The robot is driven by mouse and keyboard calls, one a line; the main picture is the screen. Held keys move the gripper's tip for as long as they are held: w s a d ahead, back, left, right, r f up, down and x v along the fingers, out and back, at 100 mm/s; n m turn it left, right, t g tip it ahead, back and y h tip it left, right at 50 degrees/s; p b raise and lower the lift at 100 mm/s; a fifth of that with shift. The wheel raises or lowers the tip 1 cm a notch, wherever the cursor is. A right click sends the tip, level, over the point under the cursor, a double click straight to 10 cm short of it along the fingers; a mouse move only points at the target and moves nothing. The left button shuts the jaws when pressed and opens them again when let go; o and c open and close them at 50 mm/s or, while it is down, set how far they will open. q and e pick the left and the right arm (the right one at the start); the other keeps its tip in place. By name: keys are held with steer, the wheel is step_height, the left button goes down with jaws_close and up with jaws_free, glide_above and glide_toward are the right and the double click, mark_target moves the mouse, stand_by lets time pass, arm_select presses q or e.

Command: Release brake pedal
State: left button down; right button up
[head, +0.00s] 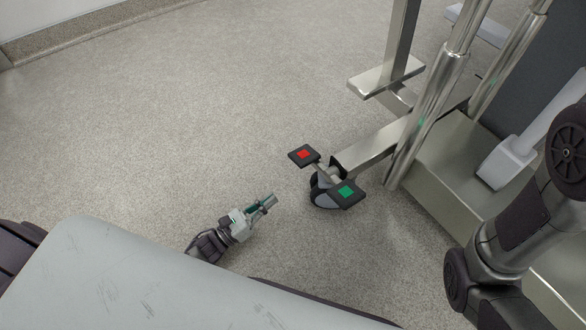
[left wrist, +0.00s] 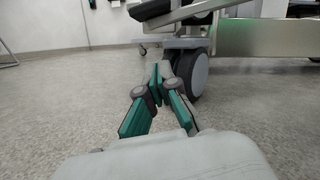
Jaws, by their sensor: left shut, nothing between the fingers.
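The brake pedal assembly sits by a caster at the foot of a metal frame. In the head view it has a dark pad with a red square (head: 303,154) and a lower dark pad with a green square (head: 346,193). The caster wheel (head: 323,192) is partly hidden under them. My left gripper (head: 272,201) is shut and empty, low over the floor, left of the green pad and apart from it. In the left wrist view its fingertips (left wrist: 158,78) meet in front of the grey wheel (left wrist: 197,76). A dark pad (left wrist: 183,14) shows above. My right gripper is out of view.
The metal frame (head: 372,146) and its upright posts (head: 430,115) stand right of the pedals. My right arm shows at the right edge, near the frame's base. The speckled floor (head: 170,120) to the left is clear. A wall (head: 40,20) runs along the far left.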

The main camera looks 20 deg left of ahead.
arm_select(q)
steer(key=w+d+r+b, duration=0.4)
steer(key=w+r, duration=0.2)
steer(key=w, duration=0.2)
steer(key=shift+d, duration=0.2)
